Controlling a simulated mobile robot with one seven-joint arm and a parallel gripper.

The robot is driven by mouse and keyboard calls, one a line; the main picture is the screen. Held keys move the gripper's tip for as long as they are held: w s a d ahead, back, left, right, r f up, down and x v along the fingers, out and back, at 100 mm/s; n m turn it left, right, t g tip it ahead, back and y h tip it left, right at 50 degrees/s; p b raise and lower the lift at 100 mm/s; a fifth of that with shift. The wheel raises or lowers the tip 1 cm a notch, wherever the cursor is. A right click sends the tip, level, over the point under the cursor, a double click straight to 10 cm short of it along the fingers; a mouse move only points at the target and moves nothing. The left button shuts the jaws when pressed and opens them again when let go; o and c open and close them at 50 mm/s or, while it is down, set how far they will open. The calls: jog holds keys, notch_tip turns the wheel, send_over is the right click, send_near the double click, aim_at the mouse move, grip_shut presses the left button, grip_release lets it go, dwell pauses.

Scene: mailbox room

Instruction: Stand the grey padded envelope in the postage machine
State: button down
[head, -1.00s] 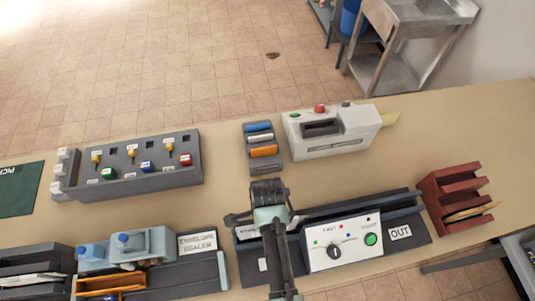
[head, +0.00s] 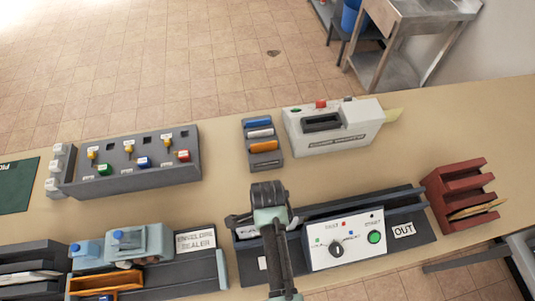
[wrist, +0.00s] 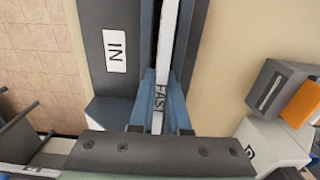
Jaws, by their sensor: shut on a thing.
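The postage machine (head: 318,258) is a long dark unit with a white control panel, a dial, a green button and an OUT sign, at the lower middle of the head view. Its IN end (wrist: 115,50) shows in the wrist view. My gripper (wrist: 163,90) has blue fingers shut on a thin pale envelope (wrist: 168,65), seen edge-on and marked FAST. The envelope stands on edge, lined up with the dark channel beside the IN label. I cannot tell whether it touches the channel floor.
The envelope sealer (head: 140,250) stands left of the machine, a red rack (head: 460,200) to its right. A pad holder (head: 262,145), a white device (head: 335,125) and a grey key panel (head: 130,162) stand behind. The table (head: 385,165) between is clear.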

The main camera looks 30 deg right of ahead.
jog(key=shift+f, duration=0.15)
jog(key=c, duration=0.8)
grip_release()
notch_tip(320, 180, up, 7)
jog(key=p, duration=0.7)
